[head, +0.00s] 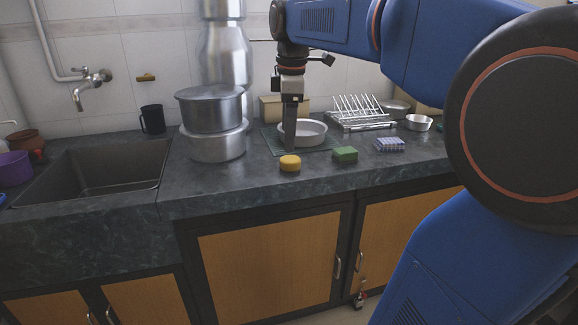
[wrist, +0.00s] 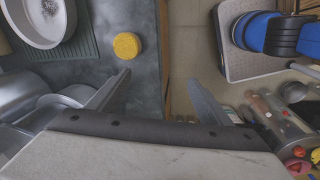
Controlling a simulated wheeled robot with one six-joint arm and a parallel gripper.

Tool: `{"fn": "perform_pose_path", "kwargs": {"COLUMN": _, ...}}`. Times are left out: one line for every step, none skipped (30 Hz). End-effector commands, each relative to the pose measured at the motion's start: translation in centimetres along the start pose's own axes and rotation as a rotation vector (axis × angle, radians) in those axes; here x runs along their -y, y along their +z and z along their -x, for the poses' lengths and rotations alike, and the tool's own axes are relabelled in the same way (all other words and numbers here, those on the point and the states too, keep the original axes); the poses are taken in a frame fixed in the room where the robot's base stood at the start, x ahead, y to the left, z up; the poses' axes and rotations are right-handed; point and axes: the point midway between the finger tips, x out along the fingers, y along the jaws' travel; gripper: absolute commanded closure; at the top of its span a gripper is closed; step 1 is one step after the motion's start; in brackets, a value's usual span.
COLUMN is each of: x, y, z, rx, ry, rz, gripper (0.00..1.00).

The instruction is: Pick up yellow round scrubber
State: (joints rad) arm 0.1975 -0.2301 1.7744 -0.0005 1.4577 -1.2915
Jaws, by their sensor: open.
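The yellow round scrubber (head: 290,163) lies on the dark stone counter near its front edge. In the wrist view the scrubber (wrist: 127,45) shows as a yellow disc on the counter, beyond and left of the gap between my fingers. My gripper (head: 290,148) points down above the counter, close to the scrubber in the head view. In the wrist view my gripper (wrist: 158,78) has its two fingers spread wide apart with nothing between them. The scrubber is apart from both fingers.
A green sponge (head: 345,154) and a blue-and-white packet (head: 390,144) lie right of the scrubber. A metal pan (head: 313,133) sits behind it, and stacked pots (head: 215,143) stand left. A dish rack (head: 362,121) is at back right. The sink (head: 97,172) is far left.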

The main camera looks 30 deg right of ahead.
Motion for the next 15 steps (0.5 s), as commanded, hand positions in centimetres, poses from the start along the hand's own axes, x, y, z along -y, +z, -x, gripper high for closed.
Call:
{"fn": "perform_pose_path", "kwargs": {"x": -1.8, "y": 0.1, "z": 0.5, "rx": 0.005, "ry": -0.014, "rz": 0.053, "gripper": 0.27}}
{"fn": "perform_pose_path", "kwargs": {"x": -2.7, "y": 0.2, "z": 0.8, "rx": 0.008, "ry": -0.024, "rz": 0.09, "gripper": 0.27}}
{"fn": "perform_pose_path", "kwargs": {"x": -3.8, "y": 0.3, "z": 1.3, "rx": 0.011, "ry": -0.036, "rz": 0.139, "gripper": 0.27}}
{"fn": "perform_pose_path", "kwargs": {"x": -4.8, "y": 0.4, "z": 1.6, "rx": 0.012, "ry": -0.045, "rz": 0.178, "gripper": 0.27}}
{"fn": "perform_pose_path", "kwargs": {"x": -5.6, "y": 0.5, "z": 1.8, "rx": 0.013, "ry": -0.055, "rz": 0.215, "gripper": 0.27}}
{"fn": "perform_pose_path", "kwargs": {"x": -6.7, "y": 0.7, "z": 2.2, "rx": 0.013, "ry": -0.067, "rz": 0.265, "gripper": 0.27}}
{"fn": "perform_pose_path", "kwargs": {"x": -7.5, "y": 0.9, "z": 2.4, "rx": 0.013, "ry": -0.077, "rz": 0.299, "gripper": 0.27}}
{"fn": "perform_pose_path", "kwargs": {"x": -8.3, "y": 1.0, "z": 2.6, "rx": 0.013, "ry": -0.085, "rz": 0.333, "gripper": 0.27}}
{"fn": "perform_pose_path", "kwargs": {"x": -9.2, "y": 1.2, "z": 2.9, "rx": 0.012, "ry": -0.096, "rz": 0.375, "gripper": 0.27}}
{"fn": "perform_pose_path", "kwargs": {"x": -9.9, "y": 1.3, "z": 3.0, "rx": 0.01, "ry": -0.104, "rz": 0.405, "gripper": 0.27}}
{"fn": "perform_pose_path", "kwargs": {"x": -10.4, "y": 1.4, "z": 3.2, "rx": 0.009, "ry": -0.11, "rz": 0.432, "gripper": 0.27}}
{"fn": "perform_pose_path", "kwargs": {"x": -11.1, "y": 1.6, "z": 3.3, "rx": 0.007, "ry": -0.118, "rz": 0.464, "gripper": 0.27}}
{"fn": "perform_pose_path", "kwargs": {"x": -11.5, "y": 1.7, "z": 3.4, "rx": 0.006, "ry": -0.124, "rz": 0.485, "gripper": 0.27}}
{"fn": "perform_pose_path", "kwargs": {"x": -11.8, "y": 1.8, "z": 3.5, "rx": 0.004, "ry": -0.128, "rz": 0.502, "gripper": 0.27}}
{"fn": "perform_pose_path", "kwargs": {"x": -12.3, "y": 1.9, "z": 3.5, "rx": 0.003, "ry": -0.133, "rz": 0.523, "gripper": 0.27}}
